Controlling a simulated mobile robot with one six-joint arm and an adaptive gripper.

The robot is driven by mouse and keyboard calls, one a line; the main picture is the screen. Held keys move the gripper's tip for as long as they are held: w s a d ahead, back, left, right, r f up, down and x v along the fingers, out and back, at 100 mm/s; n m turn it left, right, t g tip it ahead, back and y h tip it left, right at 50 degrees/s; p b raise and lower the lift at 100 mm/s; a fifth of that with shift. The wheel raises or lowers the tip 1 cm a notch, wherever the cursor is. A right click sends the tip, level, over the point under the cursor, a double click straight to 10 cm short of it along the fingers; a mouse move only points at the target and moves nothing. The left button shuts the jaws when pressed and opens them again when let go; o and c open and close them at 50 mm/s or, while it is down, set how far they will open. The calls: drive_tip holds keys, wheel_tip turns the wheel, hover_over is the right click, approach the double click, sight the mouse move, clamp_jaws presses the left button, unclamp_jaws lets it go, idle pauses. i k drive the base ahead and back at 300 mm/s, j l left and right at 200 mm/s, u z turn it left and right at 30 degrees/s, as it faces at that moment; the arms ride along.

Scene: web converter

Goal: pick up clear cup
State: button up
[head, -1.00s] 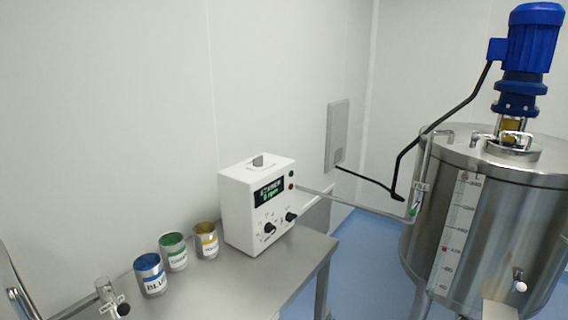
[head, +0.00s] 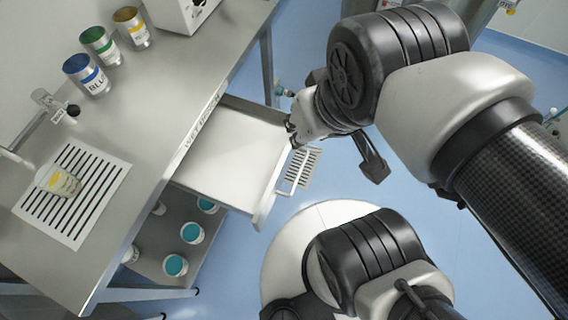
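A clear cup (head: 58,180) with yellowish contents or a yellow label stands on the slotted drain plate (head: 112,178) at the left of the steel table. It appears upright, beneath the end of a tap spout. My gripper (head: 303,115) is partly in view at the end of my arm, near the outer side of the pulled-out drawer (head: 235,150) and well to the right of the cup. My wrist hides much of it, and its fingers are too unclear to judge. It is not near the cup.
Blue (head: 87,74), green (head: 100,45) and yellow (head: 131,27) labelled tins stand along the table's back, near a white control box (head: 180,10). A tap (head: 55,105) rises beside the plate. Teal-filled cups (head: 176,265) sit on the shelf below. The drawer juts out from the table front.

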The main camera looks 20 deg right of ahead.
sight(52, 179)
drive_tip(key=u, duration=1.75)
drive_tip(key=i+j, duration=0.3)
drive_tip(key=i+j+z, duration=0.15)
drive_tip(key=z, duration=0.2)
drive_tip(key=i+j+z, duration=0.1)
drive_tip(key=j+z, duration=0.65)
drive_tip(key=l+z, duration=0.1)
drive_tip(key=z, duration=0.6)
drive_tip(key=i+j, duration=0.05)
